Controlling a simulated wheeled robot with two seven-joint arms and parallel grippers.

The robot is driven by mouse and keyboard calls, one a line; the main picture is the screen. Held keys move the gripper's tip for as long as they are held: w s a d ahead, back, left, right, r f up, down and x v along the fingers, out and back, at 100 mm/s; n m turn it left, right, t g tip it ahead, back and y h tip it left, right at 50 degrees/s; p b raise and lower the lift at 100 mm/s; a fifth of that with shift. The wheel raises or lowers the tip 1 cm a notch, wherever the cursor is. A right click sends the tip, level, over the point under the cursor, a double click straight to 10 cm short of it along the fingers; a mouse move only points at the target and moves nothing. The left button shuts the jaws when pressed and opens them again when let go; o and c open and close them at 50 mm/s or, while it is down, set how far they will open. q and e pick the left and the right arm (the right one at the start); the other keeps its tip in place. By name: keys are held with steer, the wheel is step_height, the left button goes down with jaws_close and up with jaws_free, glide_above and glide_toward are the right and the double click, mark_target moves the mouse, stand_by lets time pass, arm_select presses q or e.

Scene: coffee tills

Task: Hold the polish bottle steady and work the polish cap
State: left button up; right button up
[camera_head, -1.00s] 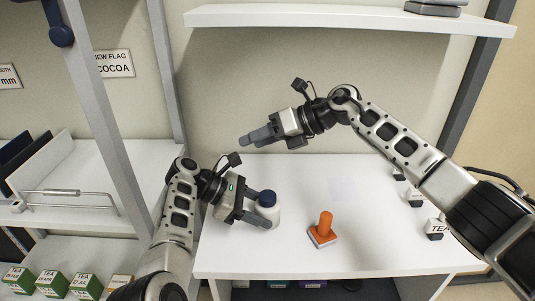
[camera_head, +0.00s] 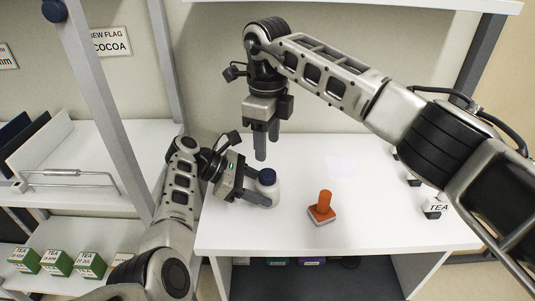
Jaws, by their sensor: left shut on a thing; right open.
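The polish bottle (camera_head: 271,191) is white and stands upright on the white table. Its dark blue polish cap (camera_head: 267,177) sits on top. My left gripper (camera_head: 264,187) is shut on the bottle, with its fingers reaching in from the left around the bottle's body. My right gripper (camera_head: 267,146) is open and empty. It points down above and just behind the cap, with a small gap between its fingertips and the cap. Part of the bottle is hidden by the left gripper's fingers.
An orange-handled stamp-like tool (camera_head: 323,207) stands on the table (camera_head: 365,225) to the right of the bottle. A left shelf holds green TEA boxes (camera_head: 56,262). The table's middle is clear.

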mark_target(268, 173)
step_height(268, 173, down, 8)
steer(key=shift+r, duration=0.2)
steer(key=c, duration=0.7)
steer(key=o, duration=0.8)
steer(key=shift+c, duration=0.2)
